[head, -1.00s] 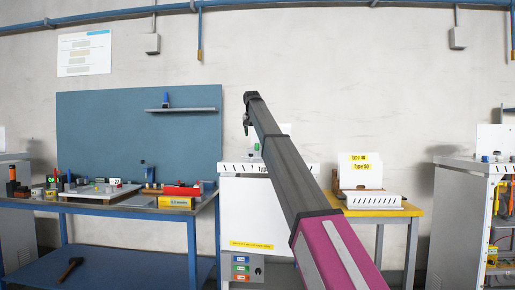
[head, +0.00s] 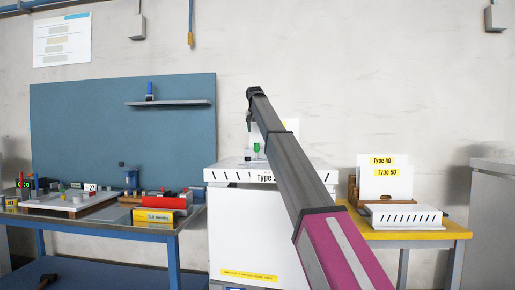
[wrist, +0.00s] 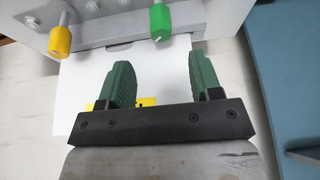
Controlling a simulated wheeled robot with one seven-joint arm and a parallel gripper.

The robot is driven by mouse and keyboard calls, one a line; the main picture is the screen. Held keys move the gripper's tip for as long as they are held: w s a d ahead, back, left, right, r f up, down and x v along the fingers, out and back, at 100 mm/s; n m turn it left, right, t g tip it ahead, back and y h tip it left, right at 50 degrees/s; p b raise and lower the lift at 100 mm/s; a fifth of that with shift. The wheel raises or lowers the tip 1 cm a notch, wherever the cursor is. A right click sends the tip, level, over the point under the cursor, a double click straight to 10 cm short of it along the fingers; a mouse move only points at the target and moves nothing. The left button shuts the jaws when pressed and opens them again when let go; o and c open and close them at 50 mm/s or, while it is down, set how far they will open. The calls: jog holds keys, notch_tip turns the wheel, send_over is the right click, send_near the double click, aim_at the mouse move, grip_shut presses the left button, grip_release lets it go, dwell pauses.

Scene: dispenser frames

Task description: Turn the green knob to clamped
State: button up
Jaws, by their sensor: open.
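The green knob (wrist: 160,22) shows at the top of the wrist view, as a bright green cylinder on a short stem under a grey panel. My gripper (wrist: 158,64) is open and empty, its two dark green fingers spread. The knob lies beyond the fingertips, roughly in line with the gap between them and apart from both. In the head view a small green knob (head: 256,148) stands at the white cabinet (head: 237,215), beside my arm. My gripper (head: 249,117) is above it, mostly hidden by the arm. The knob's setting cannot be read.
A yellow knob (wrist: 60,40) hangs left of the green one in the wrist view. A workbench (head: 130,228) with parts stands at the left below a blue board (head: 95,135). A yellow-topped table (head: 400,236) with a white box stands at the right.

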aim_at(257, 146)
jog(key=x, duration=1.1)
jog(key=shift+w+r, duration=0.1)
jog(key=shift+w, duration=0.05)
jog(key=c, duration=0.9)
